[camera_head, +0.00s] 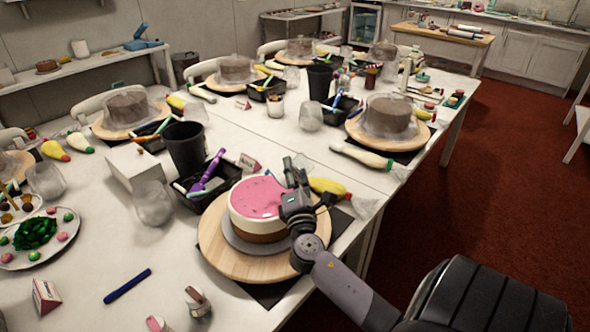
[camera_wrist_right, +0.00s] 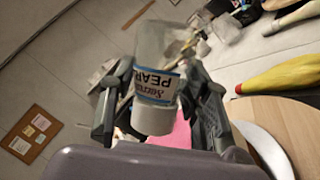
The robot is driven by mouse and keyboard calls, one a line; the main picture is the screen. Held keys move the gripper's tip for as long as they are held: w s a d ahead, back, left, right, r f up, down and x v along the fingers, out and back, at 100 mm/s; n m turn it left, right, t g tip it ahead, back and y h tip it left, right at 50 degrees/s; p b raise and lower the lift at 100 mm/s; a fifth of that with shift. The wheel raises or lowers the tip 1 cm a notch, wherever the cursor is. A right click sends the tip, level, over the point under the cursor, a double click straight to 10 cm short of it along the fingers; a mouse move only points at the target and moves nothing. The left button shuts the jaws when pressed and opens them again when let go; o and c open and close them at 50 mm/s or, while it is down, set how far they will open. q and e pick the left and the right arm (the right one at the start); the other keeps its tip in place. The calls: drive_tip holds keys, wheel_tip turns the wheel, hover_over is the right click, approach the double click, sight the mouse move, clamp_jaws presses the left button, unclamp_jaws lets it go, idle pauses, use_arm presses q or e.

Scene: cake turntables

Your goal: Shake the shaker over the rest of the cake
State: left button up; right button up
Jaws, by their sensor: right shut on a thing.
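The cake (camera_head: 262,197) has a pink top with small dark specks, a white upper side and a brown base. It sits on a grey board on a round wooden turntable (camera_head: 222,250). My right gripper (camera_head: 295,180) is over the right part of the cake. In the right wrist view, my right gripper (camera_wrist_right: 160,100) is shut on the shaker (camera_wrist_right: 155,85), a clear and white container with a label reading "PEARL". The shaker is tilted, and pink icing (camera_wrist_right: 182,132) shows behind it. In the head view the gripper mostly hides the shaker. My left gripper is out of view.
A black tray (camera_head: 188,203) with tools and a dark cup (camera_head: 185,147) stand behind the turntable. A yellow piping bag (camera_head: 328,187) lies close to its right. A blue pen (camera_head: 128,286) lies front left. More cakes on turntables stand further back.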

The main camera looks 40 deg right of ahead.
drive_tip(key=m, duration=0.1)
drive_tip(key=d, duration=0.1)
drive_tip(key=d+m+g+p, duration=0.1)
drive_tip(key=shift+w+d+f+m, duration=0.15)
drive_tip(key=shift+d+f+m, duration=0.05)
drive_tip(key=shift+f+m, duration=0.1)
drive_tip(key=shift+d+f, duration=0.1)
drive_tip(key=shift+d, duration=0.05)
drive_tip(key=shift+w, duration=0.35)
drive_tip(key=shift+n+b, duration=0.4)
drive_tip(key=shift+b, duration=0.05)
